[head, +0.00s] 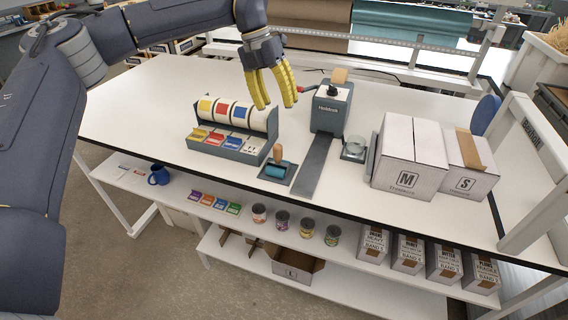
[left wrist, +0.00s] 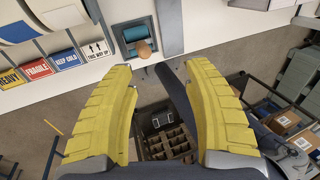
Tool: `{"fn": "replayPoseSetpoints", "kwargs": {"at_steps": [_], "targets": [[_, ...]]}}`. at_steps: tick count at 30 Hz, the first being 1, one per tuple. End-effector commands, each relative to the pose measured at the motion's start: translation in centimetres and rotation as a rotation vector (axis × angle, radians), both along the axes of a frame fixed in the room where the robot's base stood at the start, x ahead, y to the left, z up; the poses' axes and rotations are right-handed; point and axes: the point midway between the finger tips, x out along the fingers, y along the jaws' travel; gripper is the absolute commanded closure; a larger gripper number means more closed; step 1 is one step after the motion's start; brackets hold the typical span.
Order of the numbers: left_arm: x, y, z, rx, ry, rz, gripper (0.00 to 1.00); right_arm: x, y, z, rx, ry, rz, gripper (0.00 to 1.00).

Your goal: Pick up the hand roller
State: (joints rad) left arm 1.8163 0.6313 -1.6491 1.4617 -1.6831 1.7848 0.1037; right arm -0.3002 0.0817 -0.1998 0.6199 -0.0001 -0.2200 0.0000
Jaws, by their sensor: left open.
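The hand roller (head: 278,155) has an upright wooden handle and a blue roller, and rests on a dark tray (head: 291,178) near the front edge of the white bench. In the left wrist view the hand roller (left wrist: 143,49) shows from above, just beyond the fingertips, with its round wooden handle end facing the camera. My left gripper (head: 278,105) is open and empty, its yellow fingers pointing down above the bench, above and behind the roller. The left gripper (left wrist: 158,68) also shows its spread fingers in the left wrist view. My right gripper is not in view.
A label dispenser (head: 232,146) stands left of the roller. A grey tape machine (head: 331,108) stands to its right, with a long dark plate in front. Cartons (head: 409,175) stand farther right. Mug, cards and tins occupy the shelf below. The bench's left part is clear.

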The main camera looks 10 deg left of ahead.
Motion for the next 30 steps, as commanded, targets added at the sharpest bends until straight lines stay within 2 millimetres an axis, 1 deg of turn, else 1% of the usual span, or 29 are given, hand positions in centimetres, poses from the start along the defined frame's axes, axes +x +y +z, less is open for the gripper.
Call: {"fn": "replayPoseSetpoints", "kwargs": {"at_steps": [1, 3, 8, 11, 14, 17, 24, 30], "targets": [[-0.4, -0.1, 0.7, 0.057, -0.019, -0.021, 0.49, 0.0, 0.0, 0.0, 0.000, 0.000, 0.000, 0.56], [-0.8, 0.1, 1.2, 0.127, -0.036, -0.041, 0.49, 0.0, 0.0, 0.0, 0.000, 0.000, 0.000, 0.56], [-1.5, 0.6, 2.2, 0.238, -0.064, -0.065, 0.49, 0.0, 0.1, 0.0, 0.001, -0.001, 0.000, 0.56], [-1.7, 0.8, 2.4, 0.275, -0.073, -0.070, 0.49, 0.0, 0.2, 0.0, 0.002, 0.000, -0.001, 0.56], [-1.8, 0.9, 2.0, 0.291, -0.074, -0.073, 0.49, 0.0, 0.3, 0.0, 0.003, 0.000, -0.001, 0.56], [-1.9, 1.0, 0.6, 0.295, -0.074, -0.075, 0.49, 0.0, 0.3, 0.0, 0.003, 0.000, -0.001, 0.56], [-1.9, 0.9, -3.8, 0.292, -0.073, -0.075, 0.49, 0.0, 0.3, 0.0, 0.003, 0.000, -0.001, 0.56], [-1.9, 0.8, -7.0, 0.292, -0.074, -0.075, 0.49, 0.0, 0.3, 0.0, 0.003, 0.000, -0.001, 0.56]]}}
